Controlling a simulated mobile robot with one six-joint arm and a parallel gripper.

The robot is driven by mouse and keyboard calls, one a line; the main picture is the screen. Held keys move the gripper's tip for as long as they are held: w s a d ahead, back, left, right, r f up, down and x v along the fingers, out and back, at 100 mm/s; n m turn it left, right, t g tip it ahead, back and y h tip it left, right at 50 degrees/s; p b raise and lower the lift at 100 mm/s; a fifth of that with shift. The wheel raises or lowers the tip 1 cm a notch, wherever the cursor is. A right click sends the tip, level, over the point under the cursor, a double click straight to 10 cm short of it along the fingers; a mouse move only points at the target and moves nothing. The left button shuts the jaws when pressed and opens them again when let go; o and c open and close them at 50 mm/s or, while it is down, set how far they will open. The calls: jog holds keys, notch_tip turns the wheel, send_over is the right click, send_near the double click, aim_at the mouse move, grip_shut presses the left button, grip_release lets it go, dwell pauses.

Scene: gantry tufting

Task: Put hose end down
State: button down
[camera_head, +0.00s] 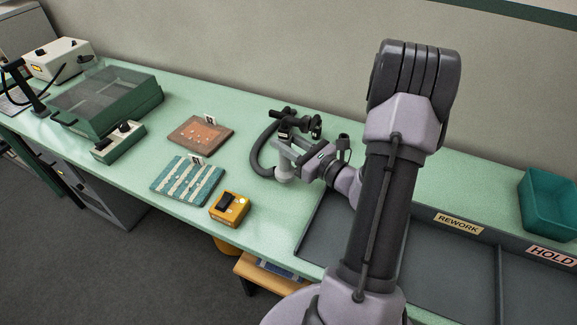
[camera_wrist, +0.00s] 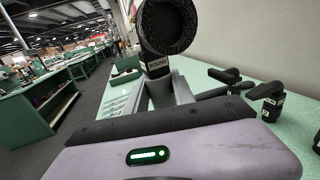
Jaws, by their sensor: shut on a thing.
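My gripper (camera_head: 287,158) is over the green bench, in front of a dark hose. In the wrist view its two grey fingers (camera_wrist: 168,90) close around the neck of a black hose end (camera_wrist: 167,27) with a round, meshed opening and a label that seems to read "ROUND". In the head view the dark corrugated hose (camera_head: 257,156) curves in a loop left of my gripper. The held end is mostly hidden there by my gripper, and whether it touches the bench I cannot tell.
Black labelled fittings (camera_wrist: 225,76) stand to the right in the wrist view.

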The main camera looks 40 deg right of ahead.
notch_tip(320, 180, down, 4)
jog(key=shift+f+b, duration=0.1)
jog(key=shift+b, duration=0.65)
jog(key=shift+s, duration=0.1)
jog(key=c, duration=1.5)
grip_release()
jog(key=o, duration=0.4)
jog(key=shift+o, duration=0.2)
